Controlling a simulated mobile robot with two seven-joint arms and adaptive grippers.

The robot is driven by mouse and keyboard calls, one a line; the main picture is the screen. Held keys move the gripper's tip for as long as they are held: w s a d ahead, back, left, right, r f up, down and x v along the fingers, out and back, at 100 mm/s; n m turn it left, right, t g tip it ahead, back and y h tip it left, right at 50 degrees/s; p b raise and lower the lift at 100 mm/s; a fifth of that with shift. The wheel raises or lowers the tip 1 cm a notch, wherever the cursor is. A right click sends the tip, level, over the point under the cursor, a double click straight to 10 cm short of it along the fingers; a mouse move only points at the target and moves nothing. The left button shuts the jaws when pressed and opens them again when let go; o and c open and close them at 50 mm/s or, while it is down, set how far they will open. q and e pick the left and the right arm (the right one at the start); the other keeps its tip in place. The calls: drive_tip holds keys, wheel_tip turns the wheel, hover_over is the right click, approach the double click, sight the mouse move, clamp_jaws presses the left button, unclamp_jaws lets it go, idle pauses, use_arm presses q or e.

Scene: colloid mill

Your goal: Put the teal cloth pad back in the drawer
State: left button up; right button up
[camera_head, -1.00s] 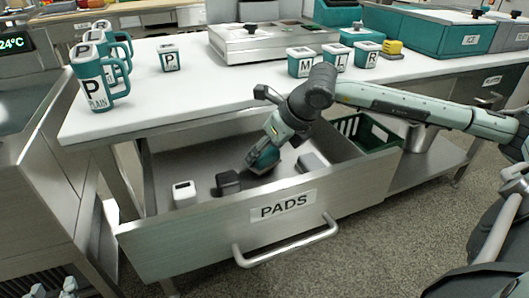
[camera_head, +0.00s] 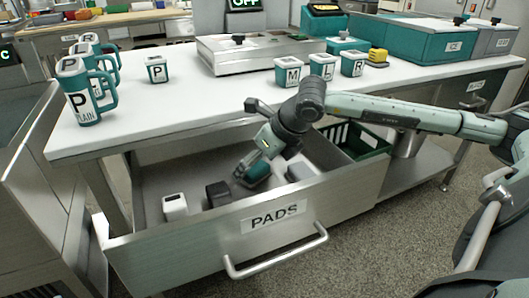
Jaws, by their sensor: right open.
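The teal cloth pad (camera_head: 259,174) lies inside the open drawer (camera_head: 185,240) labelled PADS, between a black pad (camera_head: 217,194) and a grey pad (camera_head: 302,170). My right gripper (camera_head: 243,172) reaches down into the drawer from the right, its fingers open at the left side of the teal pad. The gripper partly covers the pad, and I cannot tell whether they touch. My left gripper is not in view.
A white pad (camera_head: 175,206) sits at the drawer's left. A green crate (camera_head: 365,144) stands behind its right end. The white tabletop (camera_head: 200,105) above holds several lettered mugs, a steel lidded unit (camera_head: 255,54) and teal bins (camera_head: 432,40).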

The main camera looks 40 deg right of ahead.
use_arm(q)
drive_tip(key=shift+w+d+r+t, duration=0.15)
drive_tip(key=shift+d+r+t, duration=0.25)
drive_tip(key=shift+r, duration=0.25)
use_arm(e)
drive_tip(key=a+v, duration=0.1)
drive_tip(key=v, duration=1)
drive_tip(key=shift+d, duration=0.5)
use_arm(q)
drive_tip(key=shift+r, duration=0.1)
